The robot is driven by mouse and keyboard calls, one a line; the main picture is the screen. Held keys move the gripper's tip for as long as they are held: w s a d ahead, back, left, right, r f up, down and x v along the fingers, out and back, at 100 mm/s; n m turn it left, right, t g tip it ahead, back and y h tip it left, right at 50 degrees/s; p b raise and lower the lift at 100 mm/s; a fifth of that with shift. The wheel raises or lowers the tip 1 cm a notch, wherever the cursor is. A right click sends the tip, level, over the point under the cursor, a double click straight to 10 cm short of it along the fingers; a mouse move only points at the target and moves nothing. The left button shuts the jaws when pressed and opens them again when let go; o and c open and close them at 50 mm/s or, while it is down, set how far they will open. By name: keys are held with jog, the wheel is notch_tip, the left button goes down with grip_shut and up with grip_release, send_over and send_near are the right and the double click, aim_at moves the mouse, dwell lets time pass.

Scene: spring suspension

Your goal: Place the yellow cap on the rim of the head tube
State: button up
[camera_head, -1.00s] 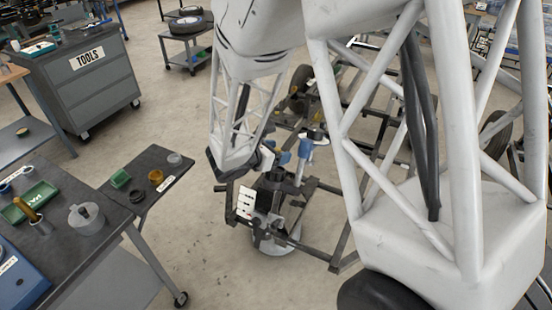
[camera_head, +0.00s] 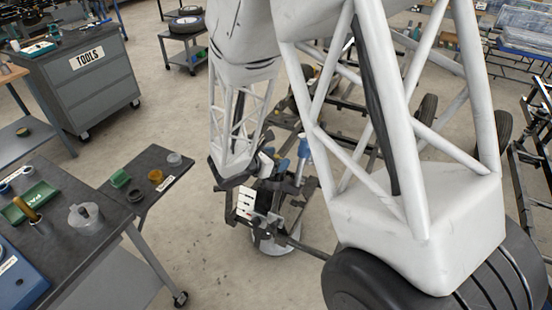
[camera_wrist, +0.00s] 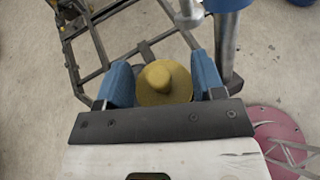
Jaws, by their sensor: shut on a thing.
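In the wrist view the yellow cap (camera_wrist: 165,84) sits between the two blue fingers of my gripper (camera_wrist: 164,86), which is shut on it. The cap is round with a raised knob in its middle. A grey metal tube (camera_wrist: 226,42) with a blue upper part stands just right of the right finger, and I cannot tell if this is the head tube. The cap looks apart from this tube. In the head view my gripper is mostly hidden behind the arm and the dark fixture, and the cap cannot be made out.
Dark frame bars (camera_wrist: 125,45) run below and left of my gripper in the wrist view. A red round base (camera_wrist: 280,140) lies on the floor at right. A dark bench (camera_head: 155,165) with small parts stands at left, with open floor between.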

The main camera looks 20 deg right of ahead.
jog(key=shift+f, duration=0.2)
jog(key=o, duration=0.9)
jog(key=shift+a+r, duration=0.1)
jog(key=shift+r, duration=0.15)
jog(key=v, duration=1.1)
jog(key=shift+a, duration=0.3)
jog(key=shift+s+r, duration=0.1)
jog(key=shift+s, duration=0.05)
